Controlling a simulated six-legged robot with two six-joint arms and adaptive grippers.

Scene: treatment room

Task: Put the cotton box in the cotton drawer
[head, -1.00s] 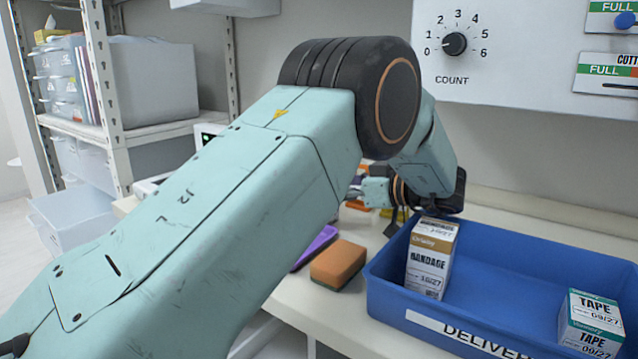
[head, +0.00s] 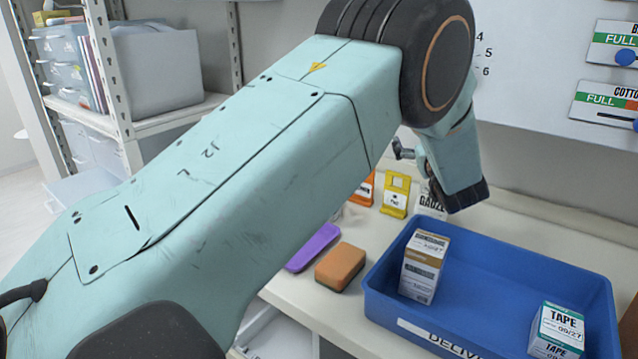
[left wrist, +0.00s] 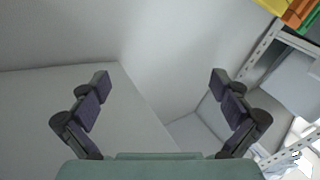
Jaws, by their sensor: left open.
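No cotton box and no cotton drawer can be made out in either view. A panel label with the partly cut word "COTTO" (head: 606,104) shows at the right of the head view. The blue delivery tray (head: 485,255) holds a white-and-brown bandage box (head: 424,268) at its left and a tape box (head: 556,330) at its right. My left arm crosses the head view above the counter. My left gripper (left wrist: 160,80) is open and empty in the left wrist view, its fingers wide apart before a pale wall. My right gripper is not in view.
An orange-brown sponge (head: 340,267) and a purple item (head: 313,247) lie left of the tray. A metal shelf (head: 165,116) with bins is at the left.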

